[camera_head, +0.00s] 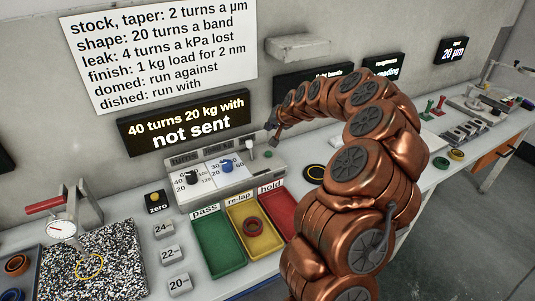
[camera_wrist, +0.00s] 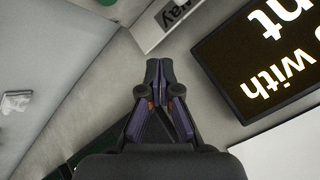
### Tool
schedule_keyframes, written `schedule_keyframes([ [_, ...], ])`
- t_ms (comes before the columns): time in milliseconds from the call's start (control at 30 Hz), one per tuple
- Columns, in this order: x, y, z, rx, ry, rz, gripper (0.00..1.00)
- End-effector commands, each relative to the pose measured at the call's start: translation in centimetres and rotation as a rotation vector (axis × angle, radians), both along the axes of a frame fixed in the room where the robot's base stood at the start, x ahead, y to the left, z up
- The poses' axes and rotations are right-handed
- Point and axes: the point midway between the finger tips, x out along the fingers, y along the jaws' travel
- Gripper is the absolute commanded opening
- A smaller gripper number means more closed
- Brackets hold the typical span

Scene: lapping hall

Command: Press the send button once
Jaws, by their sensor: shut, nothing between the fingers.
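The grey control box (camera_head: 238,178) stands on the bench below the wall sign. It carries a black knob (camera_head: 192,177), a blue knob (camera_head: 227,167) and a small white-topped switch (camera_head: 249,143). The display (camera_head: 185,122) above reads "40 turns 20 kg with not sent". My gripper (camera_head: 271,126) is in the air above the box's right end, near the wall. In the wrist view my gripper (camera_wrist: 158,68) is shut and empty, apparently touching nothing.
Green pass (camera_head: 213,268), yellow re-lap (camera_head: 240,258) and red hold (camera_head: 283,222) trays lie in front of the box. A zero button (camera_head: 154,198) and weights stand left. Another display (camera_head: 314,80) hangs behind my arm.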

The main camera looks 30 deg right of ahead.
Motion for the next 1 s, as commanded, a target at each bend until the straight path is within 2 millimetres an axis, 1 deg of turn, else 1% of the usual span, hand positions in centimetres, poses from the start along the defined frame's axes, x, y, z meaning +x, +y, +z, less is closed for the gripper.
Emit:
schedule_keyframes([
  [267, 0.0, 0.0, -2.2, 0.0, 0.0, 0.0, 0.0],
  [567, -0.1, 0.1, -5.9, 0.003, 0.001, 0.001, 0.0],
  [600, 0.0, 0.1, -6.6, 0.002, 0.002, 0.001, 0.0],
  [700, 0.0, 0.1, -7.7, 0.0, 0.001, 0.001, 0.0],
  [833, 0.0, 0.1, -8.4, -0.001, 0.0, 0.001, 0.0],
  [1000, 0.0, 0.0, -8.5, -0.001, 0.0, 0.001, 0.0],
])
